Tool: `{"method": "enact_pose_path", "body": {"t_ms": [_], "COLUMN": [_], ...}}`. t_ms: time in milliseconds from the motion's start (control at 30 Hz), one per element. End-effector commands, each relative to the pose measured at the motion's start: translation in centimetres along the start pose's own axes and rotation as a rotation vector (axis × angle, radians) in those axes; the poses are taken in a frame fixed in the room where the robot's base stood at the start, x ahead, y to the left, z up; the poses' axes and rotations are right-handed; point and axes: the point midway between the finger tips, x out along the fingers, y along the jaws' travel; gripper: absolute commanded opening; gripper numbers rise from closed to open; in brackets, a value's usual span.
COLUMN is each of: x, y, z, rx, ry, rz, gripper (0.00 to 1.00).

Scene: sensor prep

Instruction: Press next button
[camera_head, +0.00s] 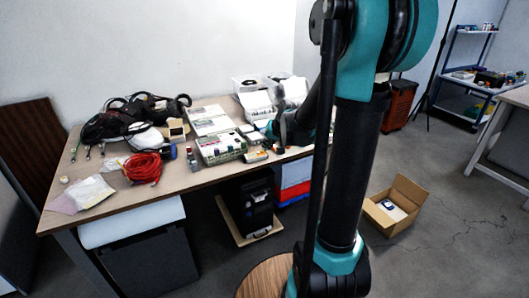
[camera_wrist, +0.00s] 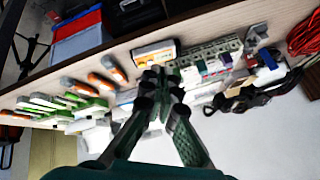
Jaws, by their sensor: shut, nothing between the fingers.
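No button marked "next" can be made out in either view. My gripper (camera_wrist: 163,75) points at a small white-and-orange device (camera_wrist: 155,52) near the table edge, with its fingertips close together just short of it in the picture; contact cannot be told. In the head view the device (camera_head: 255,156) lies at the front edge, right of a pale green-and-white box (camera_head: 221,148) with several coloured parts on top. That box also shows in the wrist view (camera_wrist: 208,62). My gripper (camera_head: 281,138) is partly hidden by my arm there.
The wooden table (camera_head: 175,190) also holds a coiled red cable (camera_head: 143,168), dark headset-like gear (camera_head: 128,115) and open white cases (camera_head: 262,104). Several orange-and-green handled tools (camera_wrist: 85,90) lie beside the device. An open cardboard box (camera_head: 396,205) stands on the floor.

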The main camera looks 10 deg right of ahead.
Motion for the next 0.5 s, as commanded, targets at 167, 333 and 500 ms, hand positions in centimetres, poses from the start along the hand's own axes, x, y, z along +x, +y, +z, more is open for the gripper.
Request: {"method": "enact_pose_path", "body": {"t_ms": [167,333,500], "x": [3.5,6.1,7.4], "y": [-1.1,-1.6,-1.8], "z": [-5.6,-9.3,-11.1], "rx": [0.070,0.123,0.150], "ry": [0.047,0.082,0.099], "rz": [-0.057,-0.097,-0.118], "gripper": [0.00,0.00,0.00]}}
